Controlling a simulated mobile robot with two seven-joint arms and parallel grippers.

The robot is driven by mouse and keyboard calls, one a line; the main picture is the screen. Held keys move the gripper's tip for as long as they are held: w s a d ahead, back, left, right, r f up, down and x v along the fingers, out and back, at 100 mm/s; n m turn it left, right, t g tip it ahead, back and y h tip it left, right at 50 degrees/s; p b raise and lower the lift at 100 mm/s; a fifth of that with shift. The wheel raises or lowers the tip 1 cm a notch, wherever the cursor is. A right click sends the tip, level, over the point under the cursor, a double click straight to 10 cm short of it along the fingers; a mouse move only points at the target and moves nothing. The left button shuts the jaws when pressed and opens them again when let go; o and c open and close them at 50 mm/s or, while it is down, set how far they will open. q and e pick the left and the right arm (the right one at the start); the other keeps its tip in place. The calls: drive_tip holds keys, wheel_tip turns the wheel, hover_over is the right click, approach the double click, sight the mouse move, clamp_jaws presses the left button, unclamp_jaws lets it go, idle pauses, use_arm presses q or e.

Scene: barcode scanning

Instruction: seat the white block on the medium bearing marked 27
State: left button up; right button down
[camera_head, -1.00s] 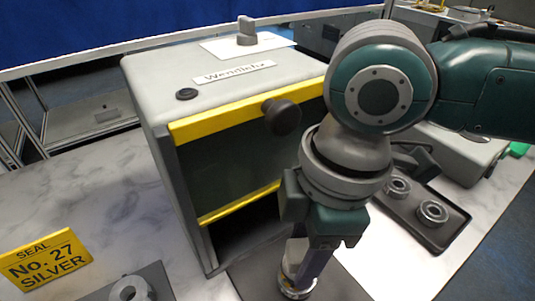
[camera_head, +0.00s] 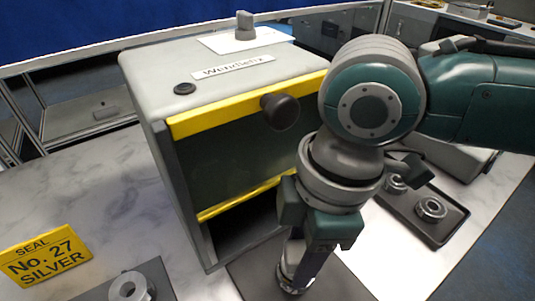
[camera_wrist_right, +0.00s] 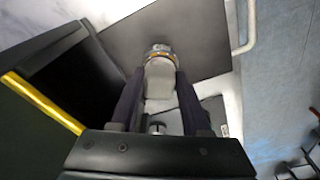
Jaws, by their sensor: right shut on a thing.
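My right gripper (camera_head: 294,278) points down over the dark mat (camera_head: 340,287) in front of the grey machine. In the right wrist view, my right gripper (camera_wrist_right: 160,76) is shut on the white block (camera_wrist_right: 160,88), with one finger on each side. A metal ring with a brassy band, seemingly a bearing (camera_wrist_right: 159,52), shows at the block's far end. Whether the block touches it or is seated cannot be told. Its number is not readable. In the head view the fingers hide most of the block. My left gripper is not in view.
The grey machine (camera_head: 150,90) with yellow-edged openings (camera_head: 245,107) stands close left of my gripper. A dark tray (camera_head: 440,240) with bearings (camera_head: 431,208) lies to the right. A yellow No. 27 SILVER sign (camera_head: 45,258) and another ring (camera_head: 130,287) are at lower left.

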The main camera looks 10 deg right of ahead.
idle(0.4)
drive_tip(key=shift+f, duration=0.4)
unclamp_jaws()
idle(0.4)
drive_tip(key=shift+r, duration=0.1)
wheel_tip(320, 180, up, 8)
drive_tip(key=p, duration=0.8)
drive_tip(key=shift+f, duration=0.3)
